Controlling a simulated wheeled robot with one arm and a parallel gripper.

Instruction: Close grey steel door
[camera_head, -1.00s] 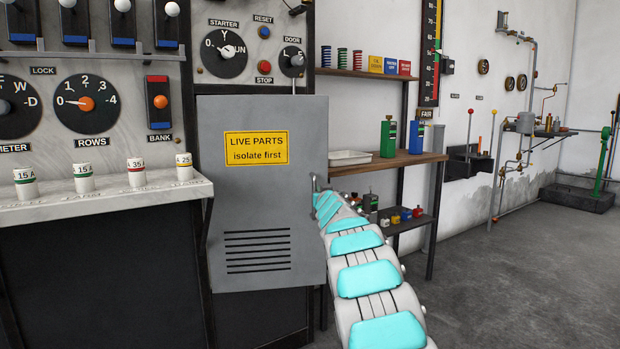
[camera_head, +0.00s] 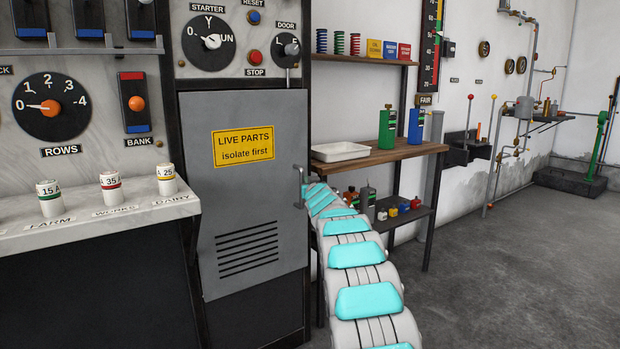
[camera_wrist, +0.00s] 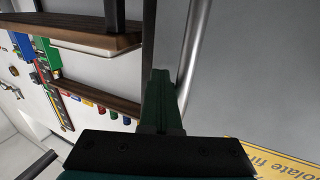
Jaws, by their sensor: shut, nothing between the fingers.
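The grey steel door (camera_head: 290,215) with its yellow "LIVE PARTS" label (camera_head: 243,147) fills the cabinet front in the head view. It lies close to the frame; I cannot tell whether it is fully flush. Its bar handle (camera_head: 299,187) is at the right edge. My arm reaches up to that edge from the lower right; my gripper is hard to make out there. In the wrist view my gripper (camera_wrist: 162,85) is shut and empty, beside the silver handle bar (camera_wrist: 190,60) and at the edge of the grey door (camera_wrist: 260,80). Contact is unclear.
A wooden shelf (camera_head: 385,154) with a white tray (camera_head: 340,151) and green and blue bottles stands right of the cabinet, behind my arm. A ledge (camera_head: 100,220) with white fuses juts out at left. The floor (camera_head: 520,270) at right is open.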

